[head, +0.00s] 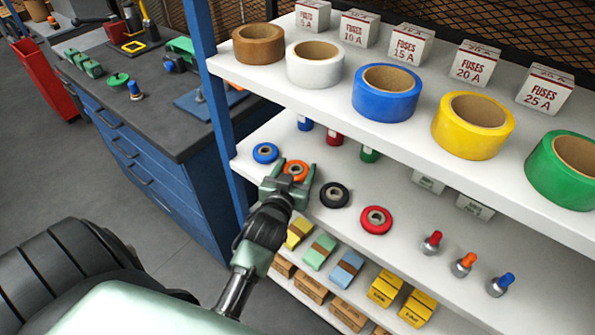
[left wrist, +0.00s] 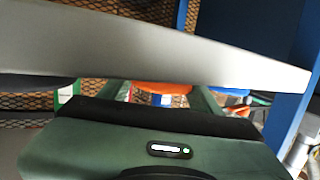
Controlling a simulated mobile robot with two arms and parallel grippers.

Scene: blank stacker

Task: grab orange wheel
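The orange wheel (head: 296,168) lies on the middle shelf, between a blue wheel (head: 265,153) and a black wheel (head: 334,195). My left gripper (head: 291,173) is at the orange wheel, with one finger on each side of it. The fingers look apart, and part of the wheel is hidden by the gripper. In the left wrist view the orange wheel (left wrist: 160,87) shows between the green fingers, partly covered by the shelf edge above. Gaps seem to remain beside it; contact is hard to tell. My right gripper is not in view.
A red wheel (head: 376,220) lies further right on the middle shelf (head: 420,270). The upper shelf (head: 330,102), holding several tape rolls, overhangs close above my left gripper. A blue post (head: 222,135) stands to the left, with a workbench (head: 150,110) beyond.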

